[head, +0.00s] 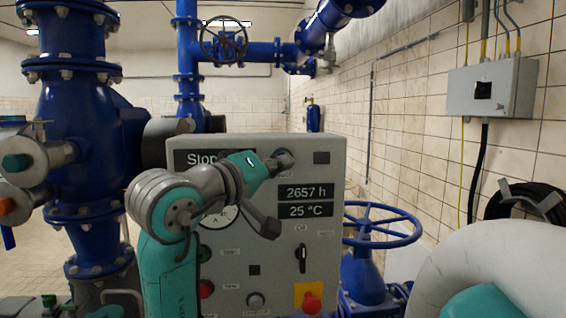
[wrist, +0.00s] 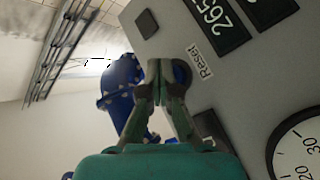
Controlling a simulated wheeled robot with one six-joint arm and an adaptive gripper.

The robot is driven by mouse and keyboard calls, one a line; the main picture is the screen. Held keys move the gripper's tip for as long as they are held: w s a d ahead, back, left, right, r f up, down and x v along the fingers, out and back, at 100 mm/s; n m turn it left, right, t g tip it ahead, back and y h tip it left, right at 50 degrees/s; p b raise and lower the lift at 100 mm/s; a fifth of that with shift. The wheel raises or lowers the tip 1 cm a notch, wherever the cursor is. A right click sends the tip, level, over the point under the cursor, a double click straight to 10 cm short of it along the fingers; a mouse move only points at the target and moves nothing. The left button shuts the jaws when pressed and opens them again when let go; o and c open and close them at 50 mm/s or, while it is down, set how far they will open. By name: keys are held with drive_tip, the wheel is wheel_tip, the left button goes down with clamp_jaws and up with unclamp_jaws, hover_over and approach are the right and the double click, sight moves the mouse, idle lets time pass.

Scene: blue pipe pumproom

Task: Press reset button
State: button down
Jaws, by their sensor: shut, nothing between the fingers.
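The reset button (wrist: 183,72) is a dark round button on the grey control panel (head: 345,195). In the wrist view its white "Reset" label (wrist: 201,62) is right beside it. My gripper (wrist: 160,68) is shut and empty. Its fingertips overlap the button's edge in the wrist view and hide part of it. I cannot tell whether they touch it. In the head view my gripper (head: 278,162) is at the panel's upper middle, and the button is mostly hidden behind it.
The panel also has a "2657 h" display (head: 305,192), a dark square (head: 321,158), a black switch (head: 303,257) and a red button on yellow (head: 311,301). A blue handwheel (head: 382,225) stands to its right. Blue pipework (head: 75,130) stands left.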

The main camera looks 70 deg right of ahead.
drive_tip(key=shift+a, duration=0.1)
drive_tip(key=a, duration=0.1)
drive_tip(key=s+a, duration=0.1)
drive_tip(key=a, duration=0.1)
drive_tip(key=s+a, duration=0.1)
drive_tip(key=a, duration=0.1)
drive_tip(key=shift+s+a, duration=0.15)
drive_tip(key=shift+a, duration=0.05)
idle(0.9)
